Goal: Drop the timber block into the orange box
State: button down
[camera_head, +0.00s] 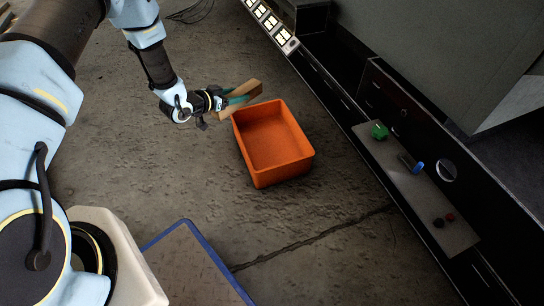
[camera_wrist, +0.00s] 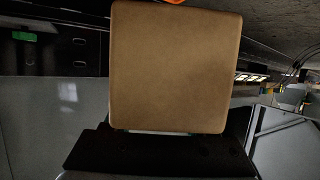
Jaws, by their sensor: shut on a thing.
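The timber block (camera_head: 246,90) is a light brown wooden piece held in my gripper (camera_head: 238,99), near the upper left end of the orange box in the head view. In the wrist view the block (camera_wrist: 175,68) fills the middle of the picture as a flat tan face and hides much behind it. My gripper is shut on the block. The orange box (camera_head: 283,176) stands open on the floor, and its visible inside looks empty. The block appears above or just beyond the box's upper left rim; the exact height cannot be told.
A dark cabinet (camera_head: 335,95) runs along the right. Its light shelf (camera_head: 432,205) carries a green object (camera_head: 379,131), a blue-ended cylinder (camera_head: 417,167) and small dark and red pieces (camera_head: 444,220). A blue-edged grey surface (camera_head: 190,265) is at the bottom. Concrete floor around the box is clear.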

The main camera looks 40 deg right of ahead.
jog(key=s+d+f+m+g+b, duration=0.2)
jog(key=d+f+b, duration=0.4)
jog(key=b, duration=0.3)
jog(key=s+d+f+m+g+y+b, duration=0.1)
jog(key=s+d+f+m+g+b, duration=0.2)
jog(key=d+f+b, duration=0.3)
notch_tip(320, 180, down, 2)
jog(key=g+b, duration=0.1)
jog(key=b, duration=0.2)
jog(key=shift+f+b, duration=0.25)
jog(key=shift+b, duration=0.15)
jog(key=shift+s+d, duration=0.1)
jog(key=shift+c, duration=0.7)
grip_release()
jog(key=p+v, duration=0.5)
jog(key=v, duration=0.6)
